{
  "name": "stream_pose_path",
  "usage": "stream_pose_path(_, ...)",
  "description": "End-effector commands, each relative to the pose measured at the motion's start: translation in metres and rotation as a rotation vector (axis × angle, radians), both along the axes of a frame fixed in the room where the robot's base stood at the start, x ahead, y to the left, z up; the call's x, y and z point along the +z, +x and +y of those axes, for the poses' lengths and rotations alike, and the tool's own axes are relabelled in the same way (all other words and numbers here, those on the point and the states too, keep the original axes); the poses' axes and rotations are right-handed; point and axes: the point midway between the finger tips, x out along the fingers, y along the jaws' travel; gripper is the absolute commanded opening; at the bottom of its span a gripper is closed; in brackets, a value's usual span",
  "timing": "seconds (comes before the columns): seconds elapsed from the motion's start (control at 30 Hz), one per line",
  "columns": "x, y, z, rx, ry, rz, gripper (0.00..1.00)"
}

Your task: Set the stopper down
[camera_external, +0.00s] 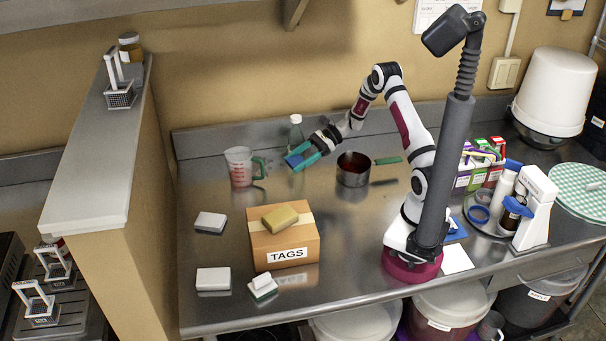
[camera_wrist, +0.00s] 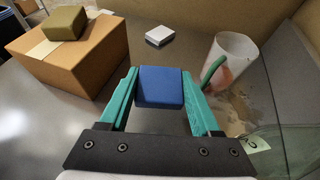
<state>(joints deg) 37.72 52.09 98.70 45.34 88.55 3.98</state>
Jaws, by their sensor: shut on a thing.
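The blue stopper (camera_external: 293,161) is a small block with rounded edges. It shows in the wrist view (camera_wrist: 160,87) between the two teal fingers. My gripper (camera_external: 301,157) is shut on it, with a finger on each side, and it also shows in the wrist view (camera_wrist: 161,90). The gripper holds the stopper above the steel counter (camera_external: 345,220), between the measuring jug and the pot and in front of the clear bottle. The underside of the stopper is hidden, and the gap to the counter is hard to judge.
A clear bottle (camera_external: 296,128) is behind, a pot (camera_external: 353,170) to the right. The TAGS box (camera_external: 283,241) carries a tan block (camera_external: 280,218). Bare counter lies between box and pot.

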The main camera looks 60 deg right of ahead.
Motion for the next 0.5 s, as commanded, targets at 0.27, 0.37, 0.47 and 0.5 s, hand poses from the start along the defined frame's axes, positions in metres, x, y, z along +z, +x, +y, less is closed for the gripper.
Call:
stream_pose_path(0.27,0.001,0.067,0.151,0.340,0.000,-0.001,0.10)
stream_pose_path(0.37,0.003,0.074,0.199,0.428,0.001,-0.001,0.10)
stream_pose_path(0.47,0.005,0.075,0.229,0.482,0.002,0.001,0.10)
stream_pose_path(0.5,0.005,0.076,0.236,0.494,0.002,0.000,0.10)
